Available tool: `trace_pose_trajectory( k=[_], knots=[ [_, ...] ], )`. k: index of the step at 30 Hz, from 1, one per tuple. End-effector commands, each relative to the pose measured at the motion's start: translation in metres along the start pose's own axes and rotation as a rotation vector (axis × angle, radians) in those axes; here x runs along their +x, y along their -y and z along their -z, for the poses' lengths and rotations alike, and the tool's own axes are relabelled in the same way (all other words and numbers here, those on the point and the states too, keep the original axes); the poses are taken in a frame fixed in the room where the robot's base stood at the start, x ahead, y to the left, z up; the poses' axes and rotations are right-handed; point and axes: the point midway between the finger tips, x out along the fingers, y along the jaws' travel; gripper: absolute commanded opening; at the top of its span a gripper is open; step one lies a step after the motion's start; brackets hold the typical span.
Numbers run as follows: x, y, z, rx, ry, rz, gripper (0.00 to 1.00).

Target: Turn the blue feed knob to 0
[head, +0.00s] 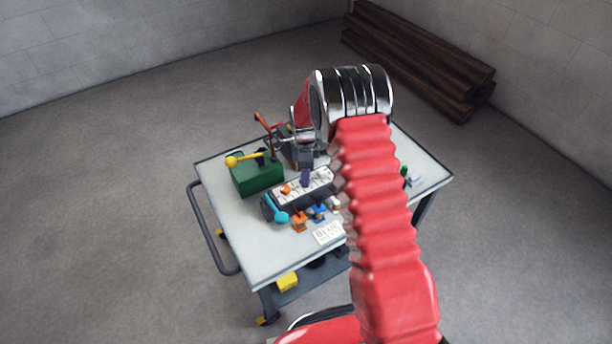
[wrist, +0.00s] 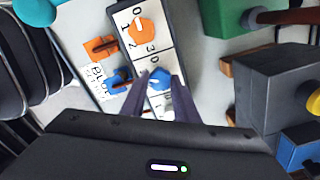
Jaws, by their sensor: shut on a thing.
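The blue feed knob (wrist: 159,79) sits on a white panel (wrist: 128,8) with black digits, between the two fingers of my gripper (wrist: 160,84) in the wrist view. The fingers are shut on the knob, one on each side. Its pointer and the digits around it are largely hidden, so I cannot tell its setting. In the head view my gripper (head: 306,178) points down onto the panel (head: 322,174), and the blue knob is hidden there. An orange knob (wrist: 141,31) sits beside it on the same panel, with the digits 0, 1, 2 and 3 around it.
A small orange piece (wrist: 101,47), a blue piece (wrist: 119,80) and a teal-ended lever (head: 281,217) stand at the panel's near edge. A card (head: 328,233) starts with "BLUE". A green box (head: 257,177) with a yellow-knobbed lever stands behind. The cart's near left top (head: 255,250) is clear.

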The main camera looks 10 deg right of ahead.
Motion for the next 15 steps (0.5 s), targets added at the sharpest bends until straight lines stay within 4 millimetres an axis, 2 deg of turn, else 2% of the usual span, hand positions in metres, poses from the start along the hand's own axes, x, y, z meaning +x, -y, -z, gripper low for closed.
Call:
trace_pose_trajectory(
  k=[15],
  knots=[
    [-0.0021, 0.0036, -0.0033, 0.488, 0.007, 0.010, 0.05]
  ],
)
